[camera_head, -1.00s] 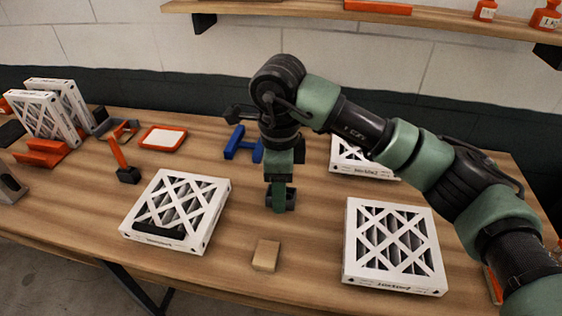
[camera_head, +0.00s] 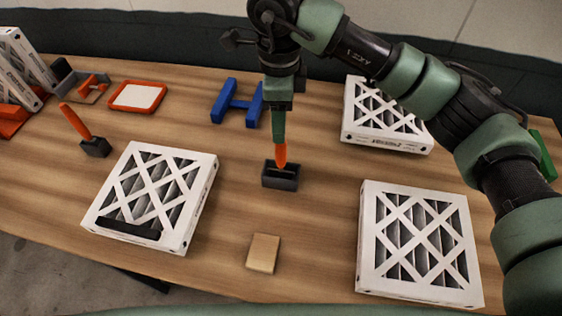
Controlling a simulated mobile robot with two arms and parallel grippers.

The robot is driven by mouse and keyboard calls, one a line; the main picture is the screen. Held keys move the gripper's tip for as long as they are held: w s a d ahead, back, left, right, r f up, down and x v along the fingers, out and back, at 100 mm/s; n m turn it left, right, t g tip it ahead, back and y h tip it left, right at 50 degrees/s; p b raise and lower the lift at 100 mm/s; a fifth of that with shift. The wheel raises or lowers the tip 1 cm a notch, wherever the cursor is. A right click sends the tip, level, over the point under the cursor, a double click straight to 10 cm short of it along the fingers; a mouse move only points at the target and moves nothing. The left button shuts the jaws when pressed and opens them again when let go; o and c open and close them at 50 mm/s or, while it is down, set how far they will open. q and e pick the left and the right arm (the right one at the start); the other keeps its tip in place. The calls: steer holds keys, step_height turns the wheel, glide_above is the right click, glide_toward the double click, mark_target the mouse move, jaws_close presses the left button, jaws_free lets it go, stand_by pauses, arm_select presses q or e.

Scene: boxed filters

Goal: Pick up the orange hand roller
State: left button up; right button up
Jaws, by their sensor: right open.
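A second orange handle (camera_head: 76,121) with a dark block-shaped head (camera_head: 95,147) leans at the left, away from the gripper. My left gripper is not seen.
A blue H-shaped piece (camera_head: 237,103) lies behind the gripper. A tan block (camera_head: 263,253) lies in front. An orange-rimmed tray (camera_head: 137,96) sits at back left.

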steer(key=b, duration=0.3)
glide_above(281, 156)
steer(key=w, duration=0.2)
step_height(281, 156, down, 4)
steer(key=shift+s+a+f, duration=0.15)
steer(key=shift+f, duration=0.05)
steer(key=f+p, duration=0.1)
steer(key=f, duration=0.2)
steer(key=f+p, duration=0.2)
steer(key=f, duration=0.2)
steer(key=shift+s+d+f, duration=0.1)
steer(key=shift+s+d, duration=0.1)
steer(key=shift+f, duration=0.25)
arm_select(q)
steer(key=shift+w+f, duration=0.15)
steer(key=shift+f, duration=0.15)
arm_select(e)
jaws_close()
